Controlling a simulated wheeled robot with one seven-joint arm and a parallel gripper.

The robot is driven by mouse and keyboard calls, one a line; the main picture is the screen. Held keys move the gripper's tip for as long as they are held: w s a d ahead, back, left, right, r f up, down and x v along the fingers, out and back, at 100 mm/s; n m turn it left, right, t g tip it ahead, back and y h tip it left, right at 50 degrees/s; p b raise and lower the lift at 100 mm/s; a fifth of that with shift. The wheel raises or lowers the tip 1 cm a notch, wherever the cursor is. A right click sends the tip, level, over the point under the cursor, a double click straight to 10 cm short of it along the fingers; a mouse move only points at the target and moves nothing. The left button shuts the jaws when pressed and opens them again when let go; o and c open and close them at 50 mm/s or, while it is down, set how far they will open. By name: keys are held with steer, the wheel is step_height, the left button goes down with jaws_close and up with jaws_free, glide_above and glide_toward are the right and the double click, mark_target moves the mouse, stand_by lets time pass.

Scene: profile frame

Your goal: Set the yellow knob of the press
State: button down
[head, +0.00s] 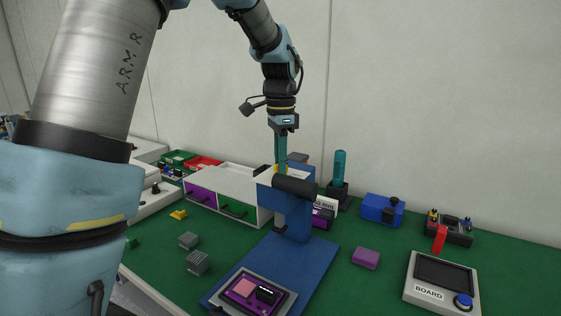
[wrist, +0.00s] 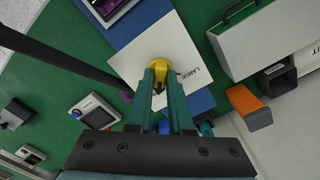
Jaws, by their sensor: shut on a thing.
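The blue press (head: 292,215) stands at the back of its blue base plate (head: 318,258), with a black cylinder (head: 295,186) across its front. The yellow knob (wrist: 178,63) is on the white top face of the press, beside printed lettering that reads "LARGE". My gripper (head: 281,168) reaches straight down onto the press top from above. In the wrist view its two teal fingers (wrist: 164,80) are closed on the yellow knob. The fingers cover part of the knob and its pointer. In the head view the knob is mostly hidden.
A purple device (head: 244,288) in a grey holder lies on the front of the base plate. White drawers (head: 233,207) stand left, a teal-handled tool (head: 340,165) behind. A purple block (head: 366,258) and a box marked BOARD (head: 428,294) lie right.

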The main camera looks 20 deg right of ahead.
stand_by(0.7)
steer(key=n, duration=0.4)
steer(key=shift+p, duration=0.4)
steer(key=n, duration=0.3)
steer(key=shift+n+p, duration=0.3)
steer(key=shift+n, duration=0.1)
steer(key=n, duration=0.4)
steer(key=shift+p, duration=0.4)
steer(key=shift+n+p, duration=0.3)
steer(key=shift+n, duration=1.7)
steer(key=c, duration=0.8)
jaws_free()
